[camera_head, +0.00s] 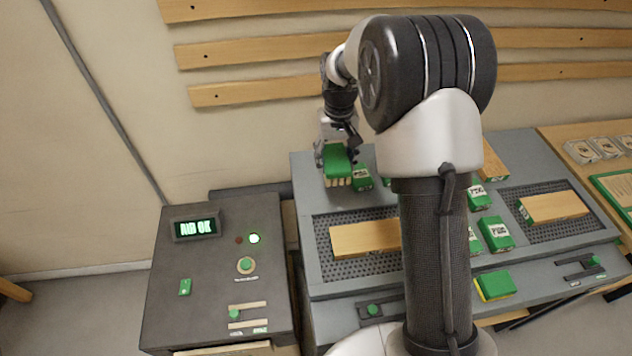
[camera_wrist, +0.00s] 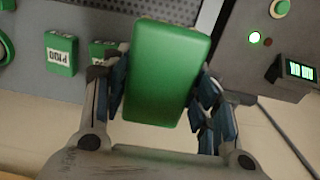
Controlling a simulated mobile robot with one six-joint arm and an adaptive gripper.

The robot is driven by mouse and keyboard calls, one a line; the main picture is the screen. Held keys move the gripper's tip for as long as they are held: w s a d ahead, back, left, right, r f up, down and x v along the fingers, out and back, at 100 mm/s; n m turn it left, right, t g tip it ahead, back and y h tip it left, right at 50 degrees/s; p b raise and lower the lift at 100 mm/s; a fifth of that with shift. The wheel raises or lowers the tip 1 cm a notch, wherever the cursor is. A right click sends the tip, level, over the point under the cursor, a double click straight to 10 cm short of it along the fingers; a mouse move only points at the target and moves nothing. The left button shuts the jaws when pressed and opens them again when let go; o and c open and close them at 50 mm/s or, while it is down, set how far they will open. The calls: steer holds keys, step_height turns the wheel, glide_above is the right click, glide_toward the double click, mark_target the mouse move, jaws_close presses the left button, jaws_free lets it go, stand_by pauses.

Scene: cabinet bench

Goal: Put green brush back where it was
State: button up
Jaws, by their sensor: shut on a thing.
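The green brush (camera_head: 337,161) has a green block top and pale bristles along its lower edge in the head view. My gripper (camera_head: 336,150) is shut on it at the back left of the grey bench (camera_head: 303,190). In the wrist view the brush's green back (camera_wrist: 165,75) fills the middle, between the two fingers of my gripper (camera_wrist: 160,95). The brush is just left of a small green labelled box (camera_head: 361,178). I cannot tell whether the brush touches the bench top.
A wooden block (camera_head: 365,238) lies on the left perforated panel; another (camera_head: 553,207) lies on the right one. Several green boxes (camera_head: 496,233) stand between, partly hidden by my arm. A dark control box (camera_head: 215,280) with a lit display (camera_head: 195,228) stands left.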

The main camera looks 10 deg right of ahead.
steer(key=w+r+p, duration=0.1)
steer(key=w+r, duration=0.3)
steer(key=w, duration=0.4)
steer(key=f+b, duration=0.1)
steer(key=f, duration=0.5)
steer(key=f+b, duration=0.1)
steer(key=f, duration=0.6)
steer(key=f+b, duration=0.2)
steer(key=f, duration=0.5)
steer(key=shift+w+a, duration=0.15)
steer(key=shift+w, duration=0.15)
steer(key=shift+r, duration=0.1)
steer(key=o, duration=0.5)
steer(key=shift+f, duration=0.25)
steer(key=o, duration=0.4)
steer(key=shift+r, duration=0.1)
steer(key=shift+o, duration=0.2)
